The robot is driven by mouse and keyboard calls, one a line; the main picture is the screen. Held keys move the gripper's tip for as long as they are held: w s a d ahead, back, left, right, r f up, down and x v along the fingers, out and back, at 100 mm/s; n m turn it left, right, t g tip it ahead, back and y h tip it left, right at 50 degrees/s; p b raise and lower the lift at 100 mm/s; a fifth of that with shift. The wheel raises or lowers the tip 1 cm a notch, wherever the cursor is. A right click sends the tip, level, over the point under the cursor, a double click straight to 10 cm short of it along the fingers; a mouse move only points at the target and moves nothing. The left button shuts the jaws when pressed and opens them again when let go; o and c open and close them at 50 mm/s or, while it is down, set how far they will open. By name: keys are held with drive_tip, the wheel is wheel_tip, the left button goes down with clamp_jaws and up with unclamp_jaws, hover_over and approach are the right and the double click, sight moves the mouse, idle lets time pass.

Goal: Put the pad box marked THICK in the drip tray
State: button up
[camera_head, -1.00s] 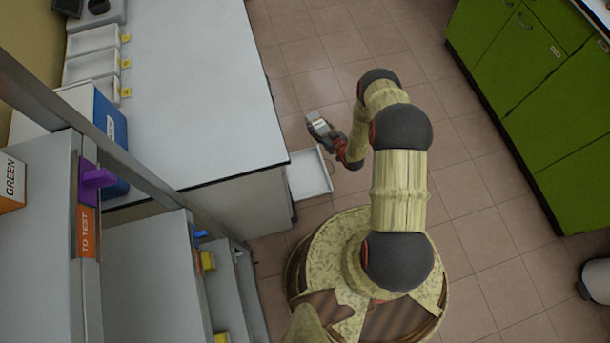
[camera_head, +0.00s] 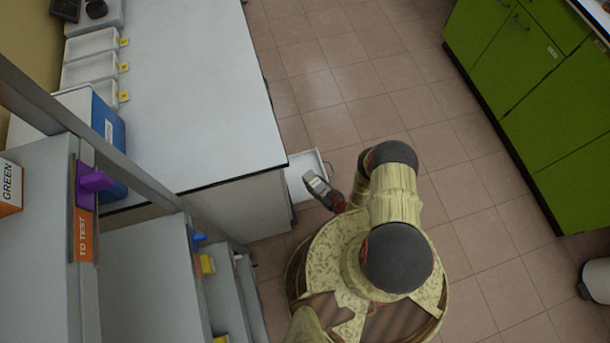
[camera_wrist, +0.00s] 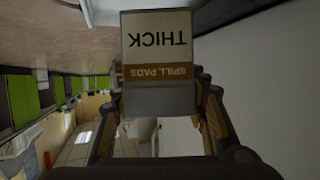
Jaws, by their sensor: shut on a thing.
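The pad box (camera_wrist: 158,55) in the wrist view is white and brown. It reads THICK and SPILL PADS, upside down in that view. My gripper (camera_wrist: 160,105) is shut on it, with a finger on each side. In the head view the box (camera_head: 318,187) is small and grey-white at the tip of my gripper (camera_head: 330,196). It shows over the near right part of a shallow white tray (camera_head: 299,168) beside the bench. I cannot tell its height above the tray, or whether this tray is the drip tray.
A grey shelf rack (camera_head: 150,270) is at lower left. Green cabinets (camera_head: 530,90) line the right.

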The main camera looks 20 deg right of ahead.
drive_tip(key=w+f, duration=0.1)
drive_tip(key=w, duration=0.1)
drive_tip(key=w+f+b, duration=0.1)
drive_tip(key=w, duration=0.1)
drive_tip(key=w+f+b, duration=0.1)
drive_tip(key=w, duration=0.1)
drive_tip(key=shift+a+f, duration=0.1)
drive_tip(key=shift+a, duration=0.2)
drive_tip(key=w+f+b, duration=0.4)
drive_tip(key=w+f, duration=0.1)
drive_tip(key=shift+w+a+f, duration=0.2)
drive_tip(key=shift+w+f, duration=0.05)
drive_tip(key=shift+f, duration=0.1)
wheel_tip(320, 180, down, 3)
drive_tip(key=shift+f+b, duration=0.15)
drive_tip(key=shift+b, duration=0.7)
drive_tip(key=shift+w, duration=0.1)
drive_tip(key=o, duration=1.3)
